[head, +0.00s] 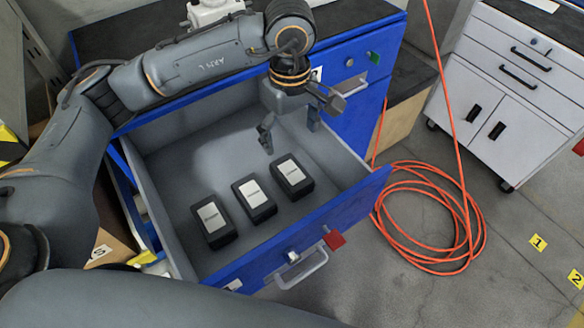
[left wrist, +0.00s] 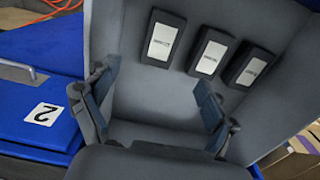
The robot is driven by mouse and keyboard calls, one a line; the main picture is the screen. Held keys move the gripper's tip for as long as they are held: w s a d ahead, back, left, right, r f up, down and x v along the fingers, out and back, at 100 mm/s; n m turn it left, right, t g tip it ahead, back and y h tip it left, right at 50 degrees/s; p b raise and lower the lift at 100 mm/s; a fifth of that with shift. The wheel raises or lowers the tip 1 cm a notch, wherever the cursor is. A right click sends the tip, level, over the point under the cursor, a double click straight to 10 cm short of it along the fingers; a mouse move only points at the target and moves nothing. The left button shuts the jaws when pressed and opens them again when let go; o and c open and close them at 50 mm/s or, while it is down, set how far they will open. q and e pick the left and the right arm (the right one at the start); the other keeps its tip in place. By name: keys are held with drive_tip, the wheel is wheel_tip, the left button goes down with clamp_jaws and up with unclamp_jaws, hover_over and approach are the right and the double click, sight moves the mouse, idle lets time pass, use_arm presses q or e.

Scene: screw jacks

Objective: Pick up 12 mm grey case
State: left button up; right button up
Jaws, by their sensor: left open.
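Three dark cases with light label plates lie in a row on the floor of an open grey drawer (head: 185,170): a left case (head: 213,221), a middle case (head: 254,198) and a right case (head: 292,178). The label print is too small to tell which is 12 mm. My left gripper (head: 290,131) is open and empty above the drawer, behind the right case. In the left wrist view, the open fingers (left wrist: 152,110) have bare drawer floor between them; the cases (left wrist: 163,38) lie beyond the fingertips, apart from them. My right gripper is not in view.
The drawer's blue front (head: 300,245) has a metal handle (head: 300,270) and a red tag. The drawer walls surround the cases. A coiled orange hose (head: 425,215) lies on the floor at right, before a white cabinet (head: 505,95). A box stands left of the drawer.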

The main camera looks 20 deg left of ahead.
sight(292, 172)
use_arm(q)
wheel_tip(292, 172, down, 8)
drive_tip(key=shift+f+p, duration=0.25)
drive_tip(key=shift+p, duration=0.5)
drive_tip(key=shift+f, duration=0.25)
drive_tip(key=f, duration=0.1)
drive_tip(key=f+p, duration=0.1)
drive_tip(key=f, duration=0.1)
drive_tip(key=f+p, duration=0.1)
drive_tip(key=shift+s+d+f, duration=0.15)
drive_tip(key=shift+s+f, duration=0.05)
drive_tip(key=shift+s, duration=0.05)
drive_tip(key=shift+f, duration=0.15)
drive_tip(key=c, duration=1.6)
